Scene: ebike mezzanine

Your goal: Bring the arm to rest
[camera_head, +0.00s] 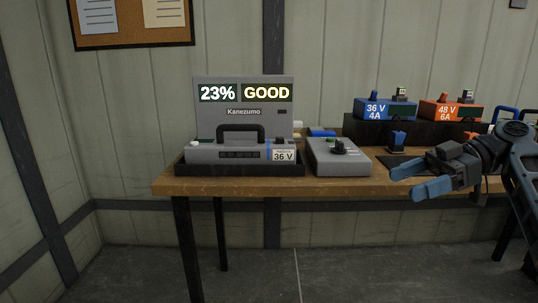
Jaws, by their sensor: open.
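My gripper (420,180) is at the right of the picture, in front of the table's right part. Its two blue fingers are spread apart with nothing between them. My arm comes in from the right edge and reaches left. The gripper hides part of the wooden table's (240,187) front edge. It appears apart from the things on the table, though its exact distance from the table edge is hard to judge.
A grey Kanezumo unit (243,97) reads "23% GOOD", with a 36 V battery (225,153) before it. A grey box with a knob (337,160) stands beside it. Blue (380,109) and orange (450,110) chargers sit on a black riser (420,132). Floor at front left is clear.

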